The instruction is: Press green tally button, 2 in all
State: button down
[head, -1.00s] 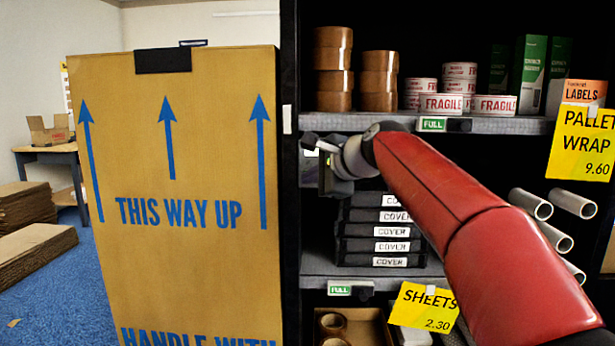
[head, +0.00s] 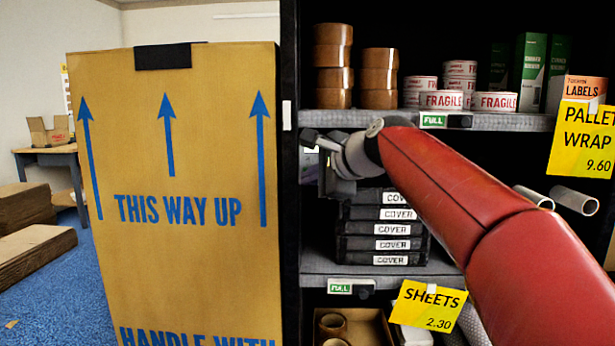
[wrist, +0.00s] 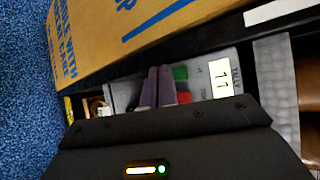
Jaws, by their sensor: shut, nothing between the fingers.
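In the wrist view a pale tally box (wrist: 200,72) shows a green button (wrist: 181,73), a red button (wrist: 184,97) and a white display (wrist: 221,79) that reads 11. The shut, empty fingers of my gripper (wrist: 159,86) are just beside the two buttons, on the side away from the display. I cannot tell whether a fingertip touches the green button.
A tall carton (head: 180,260) stands close to the left of my gripper. The shelf above (head: 500,122) holds tape rolls (head: 333,65). Black cover packs (head: 385,229) are stacked below my wrist. Blue floor (head: 50,285) is open at far left.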

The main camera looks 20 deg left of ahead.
jog(key=shift+s+d+b, duration=0.25)
jog(key=shift+s+b, duration=0.05)
jog(key=shift+s, duration=0.6)
jog(key=shift+s+d+b, duration=0.2)
jog(key=shift+s+b, duration=0.05)
jog(key=shift+s, duration=0.65)
jog(key=s+d+f+n+g+h+p, duration=0.1)
jog(key=s+d+f+n+h, duration=0.4)
jog(key=s+d+f, duration=0.8)
jog(key=s+d+f+n+g+h+p, duration=0.1)
jog(key=s+d+f+n+h, duration=0.4)
jog(key=s+d+f, duration=0.8)
jog(key=d+f+n, duration=0.1)
jog(key=d+f, duration=0.1)
jog(key=d, duration=0.4)
jog(key=shift+s+d+f, duration=0.15)
jog(key=shift+s+d, duration=0.05)
jog(key=shift+d, duration=0.15)
